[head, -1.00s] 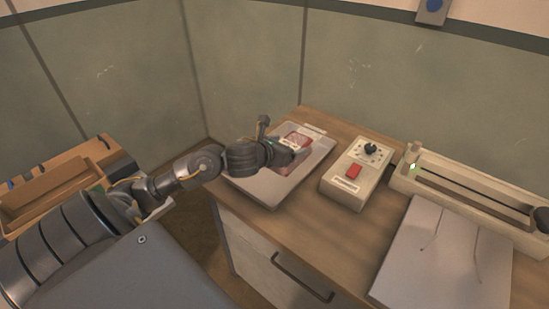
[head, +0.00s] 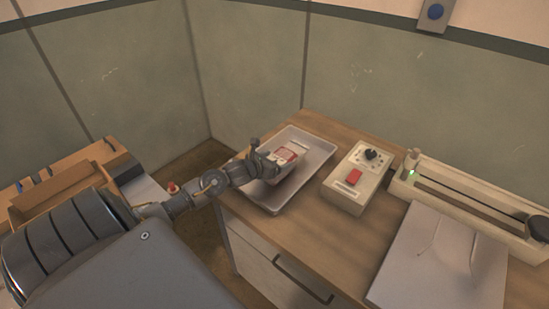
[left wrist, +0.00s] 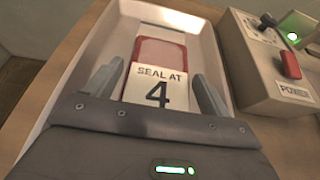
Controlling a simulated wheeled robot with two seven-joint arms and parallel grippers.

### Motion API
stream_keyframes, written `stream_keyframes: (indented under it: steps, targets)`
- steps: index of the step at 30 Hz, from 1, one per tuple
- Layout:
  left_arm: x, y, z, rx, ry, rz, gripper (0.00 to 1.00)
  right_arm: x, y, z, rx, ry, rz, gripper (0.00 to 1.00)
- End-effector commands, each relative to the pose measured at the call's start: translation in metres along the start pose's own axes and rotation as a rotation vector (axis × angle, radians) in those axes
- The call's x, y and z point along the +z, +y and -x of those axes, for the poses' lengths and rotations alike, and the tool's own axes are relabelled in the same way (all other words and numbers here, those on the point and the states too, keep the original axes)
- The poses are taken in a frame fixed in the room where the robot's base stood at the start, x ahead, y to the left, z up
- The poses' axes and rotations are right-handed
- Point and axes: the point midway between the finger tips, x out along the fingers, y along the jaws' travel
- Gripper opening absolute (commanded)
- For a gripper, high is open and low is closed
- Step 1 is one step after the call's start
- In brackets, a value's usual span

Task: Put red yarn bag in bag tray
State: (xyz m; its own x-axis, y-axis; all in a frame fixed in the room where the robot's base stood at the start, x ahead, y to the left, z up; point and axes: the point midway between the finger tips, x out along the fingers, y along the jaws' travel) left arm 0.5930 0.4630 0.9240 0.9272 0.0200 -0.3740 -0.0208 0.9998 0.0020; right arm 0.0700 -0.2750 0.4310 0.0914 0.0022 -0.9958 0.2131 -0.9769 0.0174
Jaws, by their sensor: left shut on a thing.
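The red yarn bag (head: 285,154) is a small red packet with a white label. In the left wrist view the bag (left wrist: 162,52) shows its label, "SEAL AT 4". The bag tray (head: 312,139) is a shallow, pale metal tray on the wooden counter; its rim also shows in the left wrist view (left wrist: 165,15). My left gripper (head: 270,163) is shut on the near end of the bag, one finger on each side of the label. The bag is over the tray, within its rim; I cannot tell whether it touches the floor. My right gripper is not in view.
A beige control box (head: 350,190) with a red switch and black knob stands right of the tray. Further right are a long sealer-like device (head: 455,200) and a grey plate (head: 440,262). A wooden organiser (head: 65,190) is at the left. Walls close off the back.

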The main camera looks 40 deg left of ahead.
Motion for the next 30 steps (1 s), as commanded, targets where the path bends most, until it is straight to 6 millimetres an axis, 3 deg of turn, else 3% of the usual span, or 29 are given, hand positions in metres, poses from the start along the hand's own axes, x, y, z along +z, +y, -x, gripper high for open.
stream_keyframes:
  steps: [11,12,15,25,30]
  targets:
    - [-0.004,0.0,-0.002,0.001,-0.004,-0.001,0.44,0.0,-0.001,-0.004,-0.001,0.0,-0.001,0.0]
    - [-0.004,0.0,-0.002,0.001,-0.002,-0.001,0.85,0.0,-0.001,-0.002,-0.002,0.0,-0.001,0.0]
    - [-0.003,0.0,-0.002,0.0,-0.002,-0.001,0.99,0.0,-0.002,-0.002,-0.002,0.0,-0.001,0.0]
    - [-0.001,0.0,0.001,0.0,-0.001,-0.001,1.0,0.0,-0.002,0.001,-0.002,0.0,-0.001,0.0]
    - [-0.004,0.001,0.027,0.0,0.0,-0.005,1.0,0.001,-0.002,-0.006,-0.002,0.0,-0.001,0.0]
